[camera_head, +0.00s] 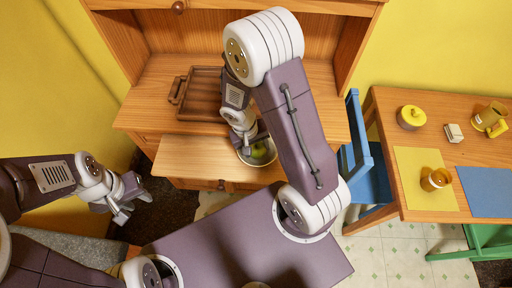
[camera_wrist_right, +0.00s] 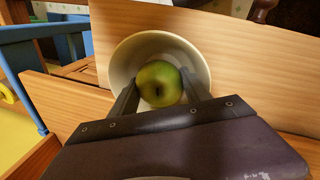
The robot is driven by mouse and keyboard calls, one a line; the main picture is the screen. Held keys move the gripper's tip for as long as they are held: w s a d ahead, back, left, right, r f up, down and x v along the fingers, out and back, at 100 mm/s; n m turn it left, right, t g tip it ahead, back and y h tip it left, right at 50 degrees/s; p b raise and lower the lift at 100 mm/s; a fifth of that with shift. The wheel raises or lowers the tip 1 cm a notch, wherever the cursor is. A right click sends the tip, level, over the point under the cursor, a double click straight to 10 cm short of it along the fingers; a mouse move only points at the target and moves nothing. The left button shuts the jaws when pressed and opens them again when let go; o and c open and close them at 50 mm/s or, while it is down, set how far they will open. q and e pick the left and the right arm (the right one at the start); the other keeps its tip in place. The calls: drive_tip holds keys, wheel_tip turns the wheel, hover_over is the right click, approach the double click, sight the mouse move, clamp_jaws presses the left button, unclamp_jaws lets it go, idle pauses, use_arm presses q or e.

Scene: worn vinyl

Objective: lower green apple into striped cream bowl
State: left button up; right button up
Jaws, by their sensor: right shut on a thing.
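The green apple (camera_wrist_right: 159,84) is between the fingers of my right gripper (camera_wrist_right: 156,94), in the right wrist view. The striped cream bowl (camera_wrist_right: 193,56) is directly behind the apple there, and its rim surrounds the apple in the picture. I cannot tell whether the apple touches the bowl. In the head view the bowl (camera_head: 266,156) stands on the pulled-out wooden shelf, partly hidden by my right arm. A bit of the apple (camera_head: 257,149) shows there too. My left gripper (camera_head: 122,213) is empty, its fingers apart, over the floor at left.
A brown wooden tray (camera_head: 178,91) lies on the hutch behind the pull-out shelf (camera_head: 190,155). At right a table (camera_head: 436,152) holds a yellow-lidded pot (camera_head: 411,117), mugs and placemats. A blue chair (camera_head: 367,170) stands between. The shelf's left part is clear.

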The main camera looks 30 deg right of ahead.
sight(257, 148)
drive_tip(key=o, duration=1.6)
drive_tip(key=p+v, duration=0.1)
drive_tip(key=v, duration=0.7)
drive_tip(key=shift+r+p, duration=0.3)
drive_tip(key=shift+r, duration=0.3)
drive_tip(key=shift+s+d+r+m+t+y, duration=0.2)
drive_tip(key=shift+s+d+r+m, duration=0.15)
drive_tip(key=shift+r, duration=0.25)
drive_tip(key=shift+s+d+r+m+t+y, duration=0.1)
drive_tip(key=shift+s+d+r+m+y, duration=0.15)
drive_tip(key=shift+d+r+m, duration=0.3)
drive_tip(key=shift+s+a+f+n+t+y, duration=0.1)
drive_tip(key=shift+s+a+n+t+y, duration=0.15)
drive_tip(key=shift+s+a+n+y, duration=0.45)
drive_tip(key=shift+s+a+f+n+t+y, duration=0.2)
drive_tip(key=shift+s+a+n, duration=0.3)
drive_tip(key=shift+s+n, duration=0.5)
